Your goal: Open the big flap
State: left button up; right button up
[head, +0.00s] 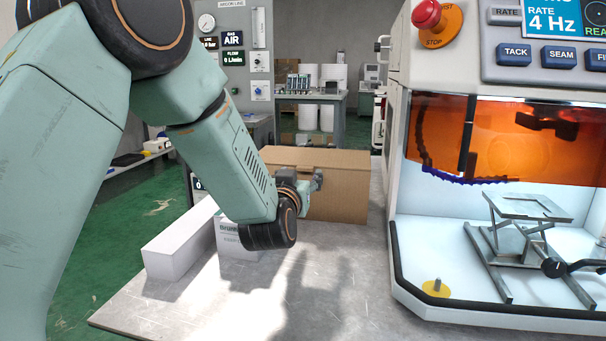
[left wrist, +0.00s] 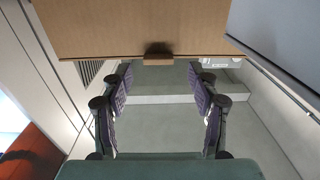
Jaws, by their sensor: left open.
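A brown cardboard box (head: 345,195) stands on the grey table, and its top looks flat in the head view. My left gripper (head: 318,180) is at the front face of the box, partly hidden behind my wrist. In the left wrist view the cardboard (left wrist: 150,22) fills the top middle, with a small tab (left wrist: 158,61) and a dark notch at its edge. The left gripper (left wrist: 160,78) is open there, its two fingers apart on either side of the tab, with nothing between them. I cannot tell whether a fingertip touches the cardboard. My right gripper is not in view.
A long white box (head: 178,252) and a smaller labelled carton (head: 232,242) stand on the table (head: 300,300) at the left. A white machine with an orange window (head: 550,145) stands close on the right. The table's front middle is clear.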

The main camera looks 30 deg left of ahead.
aim_at(304, 169)
pick_arm(q)
jog(key=shift+b+x, duration=0.4)
jog(key=shift+x, duration=1.5)
jog(key=shift+d, duration=0.1)
jog(key=shift+r, duration=0.1)
grip_shut()
